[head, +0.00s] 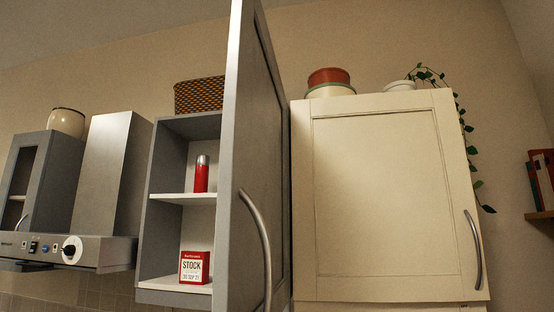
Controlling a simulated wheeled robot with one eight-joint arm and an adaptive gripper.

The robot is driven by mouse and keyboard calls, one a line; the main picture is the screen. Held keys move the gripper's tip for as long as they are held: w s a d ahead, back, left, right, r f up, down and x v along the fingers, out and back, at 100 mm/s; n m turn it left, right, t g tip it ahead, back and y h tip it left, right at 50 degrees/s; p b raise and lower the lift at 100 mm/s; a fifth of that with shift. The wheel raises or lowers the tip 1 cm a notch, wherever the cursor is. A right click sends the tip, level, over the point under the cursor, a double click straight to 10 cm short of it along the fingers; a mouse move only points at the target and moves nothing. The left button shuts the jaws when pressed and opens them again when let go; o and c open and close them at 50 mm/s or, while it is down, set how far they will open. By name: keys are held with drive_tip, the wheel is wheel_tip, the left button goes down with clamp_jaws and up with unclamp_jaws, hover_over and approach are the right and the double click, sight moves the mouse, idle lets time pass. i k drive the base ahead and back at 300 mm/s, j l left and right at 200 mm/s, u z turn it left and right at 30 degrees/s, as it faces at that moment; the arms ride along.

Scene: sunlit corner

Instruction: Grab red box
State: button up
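A red box (194,267) with a white label reading "STOCK" stands upright on the bottom shelf of the grey wall cabinet (158,185). It is near the front edge of that shelf. The cabinet's grey door (262,150) is swung open toward me, to the right of the box, with a curved metal handle (260,235). The box's front face is in plain sight. My gripper is not in view.
A red bottle with a silver cap (201,174) stands on the shelf above. A range hood (103,180) is at left. A closed cream cabinet (385,195) is at right. A woven basket (199,95) sits on top of the grey cabinet.

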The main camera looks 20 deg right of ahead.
sight(195, 267)
drive_tip(key=i+j+z, duration=0.1)
drive_tip(key=z, duration=0.3)
drive_tip(key=j+z, duration=0.35)
drive_tip(key=i+j+z, duration=0.1)
drive_tip(key=z, duration=0.3)
drive_tip(key=j, duration=0.1)
